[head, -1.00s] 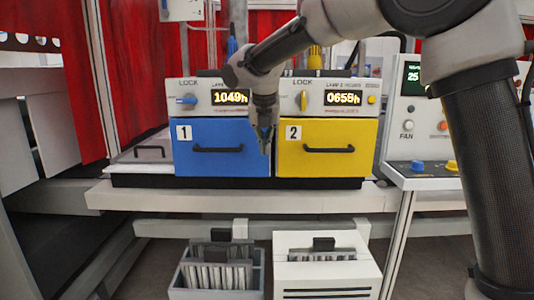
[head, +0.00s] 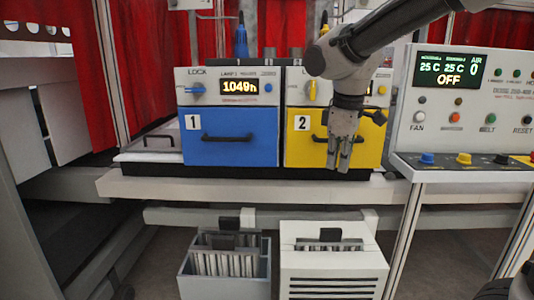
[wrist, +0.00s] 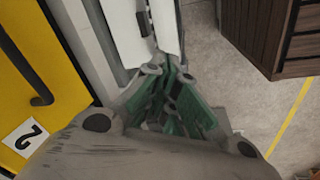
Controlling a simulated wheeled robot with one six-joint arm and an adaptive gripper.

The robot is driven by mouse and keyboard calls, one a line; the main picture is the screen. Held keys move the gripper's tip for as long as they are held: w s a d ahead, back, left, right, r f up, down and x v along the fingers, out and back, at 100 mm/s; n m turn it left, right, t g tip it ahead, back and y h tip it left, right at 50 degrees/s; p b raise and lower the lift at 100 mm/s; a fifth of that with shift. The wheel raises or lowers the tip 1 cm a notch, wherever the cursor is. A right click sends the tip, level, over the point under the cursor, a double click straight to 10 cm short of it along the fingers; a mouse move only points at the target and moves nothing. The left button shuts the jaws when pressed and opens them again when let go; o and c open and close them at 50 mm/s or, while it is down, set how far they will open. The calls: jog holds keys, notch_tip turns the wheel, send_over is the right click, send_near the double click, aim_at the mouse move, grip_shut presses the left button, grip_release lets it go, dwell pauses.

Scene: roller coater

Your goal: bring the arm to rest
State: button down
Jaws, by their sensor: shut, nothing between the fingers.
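My gripper (head: 340,155) hangs in front of the yellow drawer front marked 2 (head: 301,151) in the head view, pointing down. It covers part of that drawer's handle and of the display above it. In the wrist view my gripper (wrist: 172,100) shows its green-padded fingers drawn together with nothing between them. The yellow drawer front (wrist: 30,60) with its dark handle lies at the left of the wrist view. My arm reaches in from the upper right of the head view.
A blue drawer front marked 1 (head: 232,140) is at the left, shut. A control panel (head: 460,100) reading OFF stands at the right. Below the white bench edge (head: 250,186) are a grey bin (head: 190,285) with plates and a white slotted box (head: 332,262).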

jog(key=s+d+f+m+t, duration=0.1)
jog(key=s+d+m+t, duration=0.1)
jog(key=s+d+m, duration=1)
jog(key=s+d, duration=0.6)
jog(key=d, duration=0.1)
jog(key=shift+s+d, duration=0.2)
jog(key=shift+s, duration=0.2)
jog(key=c, duration=2.2)
grip_release()
jog(key=shift+f, duration=0.1)
